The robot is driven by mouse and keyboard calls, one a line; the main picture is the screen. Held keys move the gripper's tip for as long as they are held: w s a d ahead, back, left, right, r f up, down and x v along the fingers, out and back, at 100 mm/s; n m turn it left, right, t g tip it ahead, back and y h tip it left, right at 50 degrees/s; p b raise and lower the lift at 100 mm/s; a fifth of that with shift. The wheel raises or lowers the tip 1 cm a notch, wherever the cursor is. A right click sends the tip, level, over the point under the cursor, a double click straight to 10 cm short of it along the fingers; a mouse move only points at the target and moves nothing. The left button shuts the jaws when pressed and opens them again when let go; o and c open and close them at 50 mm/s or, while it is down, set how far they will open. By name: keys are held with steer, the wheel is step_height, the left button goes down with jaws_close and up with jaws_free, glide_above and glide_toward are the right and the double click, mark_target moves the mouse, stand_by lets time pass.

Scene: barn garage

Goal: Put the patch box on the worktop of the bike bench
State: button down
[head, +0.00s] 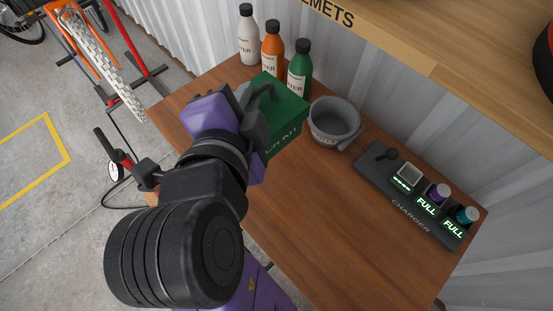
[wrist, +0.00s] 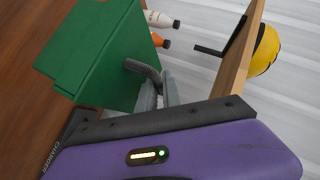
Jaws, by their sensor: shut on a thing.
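The patch box is a green box (head: 289,108) with partly covered white lettering and a dark handle, at the back of the wooden worktop (head: 300,215) in the head view. My gripper (head: 262,97) is shut on its handle. In the wrist view the green box (wrist: 98,55) fills the upper left, and the grey handle runs into the jaws of my gripper (wrist: 158,92). The box looks tilted in that view. My arm hides part of the box and its lower edge, so I cannot tell whether it touches the worktop.
White (head: 248,38), orange (head: 272,50) and green (head: 299,68) bottles stand behind the box. A grey mug-like pot (head: 334,122) is close at its right. A charger (head: 413,195) lies further right. A wooden shelf (head: 420,45) overhangs the back. The worktop's front middle is clear.

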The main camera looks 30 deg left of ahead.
step_height(320, 180, down, 19)
steer(key=shift+r+p, duration=0.2)
steer(key=shift+p, duration=0.15)
steer(key=shift+f, duration=0.2)
steer(key=c, duration=1.5)
jaws_free()
steer(key=shift+s, duration=0.1)
steer(key=shift+r, duration=0.1)
steer(key=b+v, duration=0.2)
steer(key=v, duration=1)
steer(key=shift+r, duration=0.2)
